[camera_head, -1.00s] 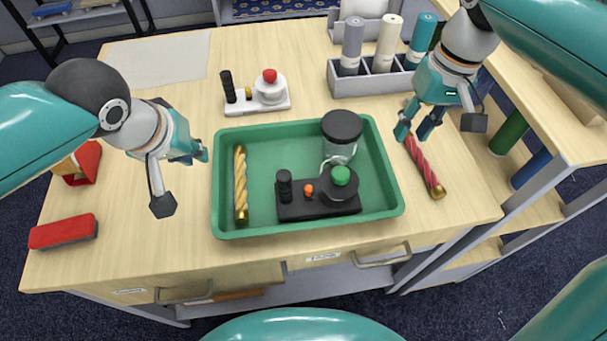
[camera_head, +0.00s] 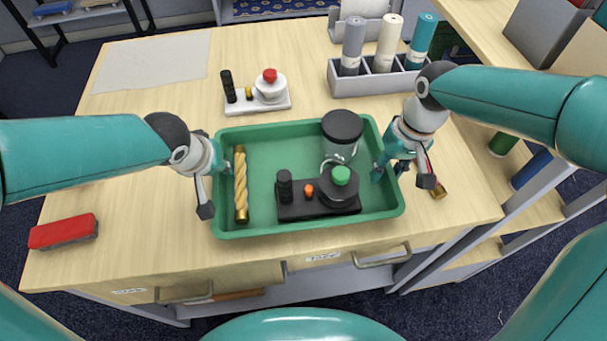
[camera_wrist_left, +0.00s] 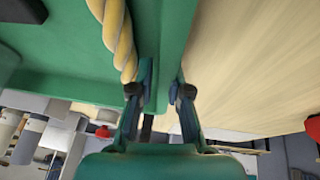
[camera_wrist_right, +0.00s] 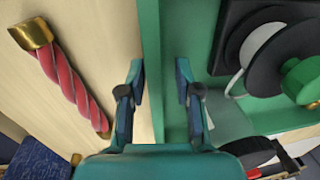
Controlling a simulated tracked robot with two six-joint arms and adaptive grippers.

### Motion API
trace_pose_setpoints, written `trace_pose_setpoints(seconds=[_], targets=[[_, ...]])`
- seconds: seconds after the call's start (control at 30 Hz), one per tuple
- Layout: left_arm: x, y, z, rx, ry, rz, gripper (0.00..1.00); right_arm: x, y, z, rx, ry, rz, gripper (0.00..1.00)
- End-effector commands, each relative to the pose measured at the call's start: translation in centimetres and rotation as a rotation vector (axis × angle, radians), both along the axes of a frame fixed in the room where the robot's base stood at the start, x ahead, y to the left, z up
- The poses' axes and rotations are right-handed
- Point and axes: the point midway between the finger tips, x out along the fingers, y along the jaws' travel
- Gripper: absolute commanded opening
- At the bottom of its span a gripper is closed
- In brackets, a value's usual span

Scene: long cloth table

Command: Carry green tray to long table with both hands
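The green tray (camera_head: 270,229) sits on the wooden table, holding a yellow twisted rod (camera_head: 241,185), a dark-lidded jar (camera_head: 342,138) and a black base with a green-knobbed part (camera_head: 318,207). My left gripper (camera_head: 216,185) is at the tray's left wall. In the left wrist view, its fingers (camera_wrist_left: 162,92) are apart, on either side of the wall, beside the yellow rod (camera_wrist_left: 117,36). My right gripper (camera_head: 400,172) is at the right wall. In the right wrist view, its fingers (camera_wrist_right: 160,84) are apart with the wall between them. Contact with the wall is not clear.
A red twisted rod (camera_wrist_right: 66,78) lies just right of the tray, partly hidden by my right gripper in the head view. A red brush-like block (camera_head: 64,232) is at left. Behind stand a white base with parts (camera_head: 258,104) and a roll rack (camera_head: 375,82). A shelf is at right.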

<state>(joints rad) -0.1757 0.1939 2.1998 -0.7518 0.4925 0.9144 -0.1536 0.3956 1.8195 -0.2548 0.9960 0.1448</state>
Motion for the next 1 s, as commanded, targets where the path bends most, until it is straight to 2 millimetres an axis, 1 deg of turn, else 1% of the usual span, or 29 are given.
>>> trace_pose_setpoints(seconds=[0.13, 0.17, 0.23, 0.27, 0.33, 0.37, 0.77, 1.0], targets=[[-0.01, 0.01, 0.01, 0.0, 0.0, 0.0, 0.17, 0.0, 0.0, 0.0, 0.0, 0.0, 0.0, 0.33], [-0.01, 0.0, 0.02, 0.0, 0.0, 0.0, 0.15, 0.0, 0.0, 0.01, 0.0, 0.0, 0.0, 0.32], [-0.01, 0.0, 0.03, 0.0, 0.0, 0.0, 0.03, 0.0, 0.01, 0.01, 0.0, 0.0, 0.0, 0.2], [-0.01, 0.01, 0.03, 0.0, 0.0, 0.0, 0.0, 0.0, 0.01, 0.01, 0.0, 0.001, 0.0, 0.15], [-0.02, 0.01, 0.04, 0.0, 0.0, 0.0, 0.0, 0.0, 0.01, 0.02, 0.0, 0.001, 0.0, 0.03], [-0.02, 0.01, 0.04, 0.0, 0.0, 0.0, 0.0, 0.0, 0.02, 0.02, 0.0, 0.001, 0.0, 0.0], [-0.02, 0.06, 0.07, 0.001, -0.001, 0.001, 0.0, 0.02, 0.02, 0.05, -0.001, 0.0, 0.001, 0.0], [0.03, 0.09, 0.61, 0.0, -0.003, 0.001, 0.0, 0.06, 0.02, 0.58, -0.001, -0.001, 0.001, 0.0]])
